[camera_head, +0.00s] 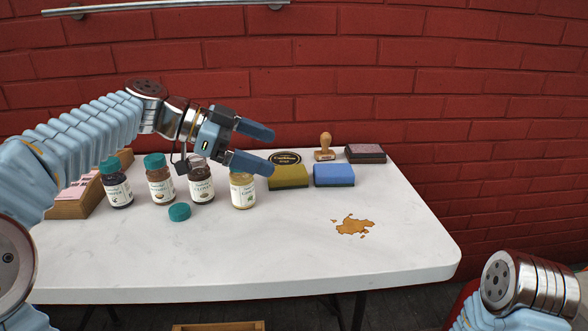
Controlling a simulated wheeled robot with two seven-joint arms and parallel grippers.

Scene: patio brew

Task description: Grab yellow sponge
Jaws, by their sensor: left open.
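A yellow-olive sponge (288,176) lies flat on the white table, just left of a blue sponge (334,175). My left gripper (265,149) reaches in from the left above the table. It is open and empty, its two blue fingers pointing right. The fingertips show just above and left of the yellow sponge in the picture; the lower finger overlaps its left edge. I cannot tell the exact height over it. My right arm shows only at the lower right corner, and its gripper is out of view.
Several spice jars (160,180) stand left of the sponges, one right under the left gripper. A teal lid (179,212) lies in front. A wooden stamp (325,147) and ink pad (365,153) stand behind. A brown spill (353,226) lies at right. The table's front is clear.

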